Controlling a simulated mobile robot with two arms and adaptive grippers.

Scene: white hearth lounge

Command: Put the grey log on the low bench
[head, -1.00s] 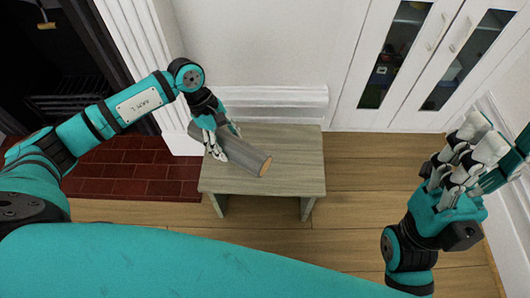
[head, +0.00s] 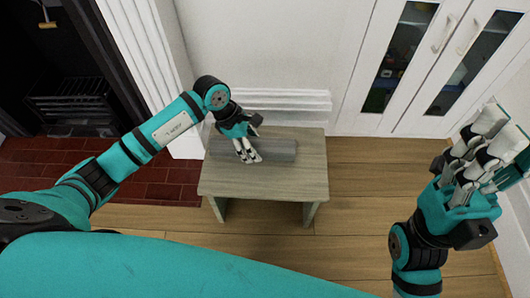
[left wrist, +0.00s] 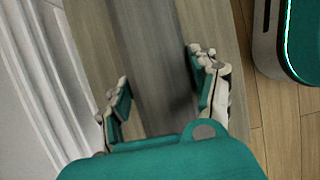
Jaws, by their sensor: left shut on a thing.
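The grey log (head: 280,150) lies lengthwise across the back part of the low bench (head: 262,183) in the head view, roughly parallel to its back edge. I cannot tell whether it rests fully on the top or hangs just above it. My left gripper (head: 247,154) is over the log's middle and is shut on it, hiding part of it. In the left wrist view the log (left wrist: 150,45) runs between the two fingers (left wrist: 162,90). My right gripper (head: 488,142) is at the far right, apart from the bench, open and empty.
The white wall and skirting (head: 285,100) stand close behind the bench. A dark fireplace (head: 75,105) with a red brick hearth (head: 150,185) is at left. White cabinet doors (head: 425,75) are at back right. The wooden floor (head: 355,180) right of the bench is clear.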

